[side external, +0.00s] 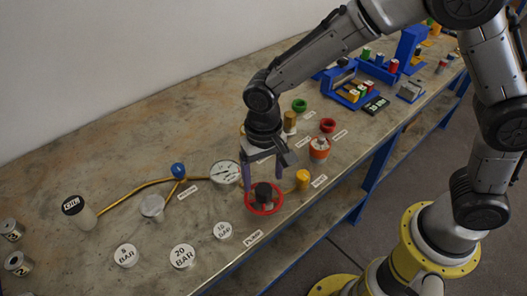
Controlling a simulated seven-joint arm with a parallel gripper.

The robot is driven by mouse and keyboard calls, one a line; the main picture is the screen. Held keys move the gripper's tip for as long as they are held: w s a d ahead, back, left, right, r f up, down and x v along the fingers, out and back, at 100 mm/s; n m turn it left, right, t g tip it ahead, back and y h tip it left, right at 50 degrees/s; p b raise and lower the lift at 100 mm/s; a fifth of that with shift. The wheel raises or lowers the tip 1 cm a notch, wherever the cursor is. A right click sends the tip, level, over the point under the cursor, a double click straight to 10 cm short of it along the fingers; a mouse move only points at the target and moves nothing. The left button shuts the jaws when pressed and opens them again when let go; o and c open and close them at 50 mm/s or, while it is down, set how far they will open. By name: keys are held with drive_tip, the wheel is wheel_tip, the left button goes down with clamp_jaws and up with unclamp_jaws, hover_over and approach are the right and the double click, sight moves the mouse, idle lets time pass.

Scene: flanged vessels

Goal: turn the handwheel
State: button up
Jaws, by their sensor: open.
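A red handwheel (264,209) with a dark hub (263,191) sits on the bench near its front edge. My gripper (262,186) points down over it, with one finger on each side of the dark hub. The fingers are apart and open. I cannot tell whether either finger touches the hub or the rim.
A gauge (225,172) stands just left of my gripper, and a yellow cylinder (303,180) to the right. An orange-and-white vessel (319,150) is behind. Weights marked 20 BAR (183,257) and 10 BAR (223,231) lie front left. The bench's back left is clear.

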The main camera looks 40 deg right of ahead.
sight(264, 188)
wheel_tip(264, 188, up, 9)
idle(0.3)
drive_tip(key=s+d+r+m+t, duration=0.2)
drive_tip(key=s+d+r+t, duration=0.25)
drive_tip(key=d+r, duration=0.8)
drive_tip(key=s+d+f+n, duration=0.2)
drive_tip(key=s+d, duration=0.1)
drive_tip(key=s, duration=0.3)
drive_tip(key=s+d+f+n+t, duration=0.1)
drive_tip(key=s+d+f+n, duration=0.1)
drive_tip(key=s, duration=0.5)
drive_tip(key=shift+s+d+f+n, duration=0.35)
drive_tip(key=shift+d+n, duration=0.15)
drive_tip(key=shift+d, duration=0.75)
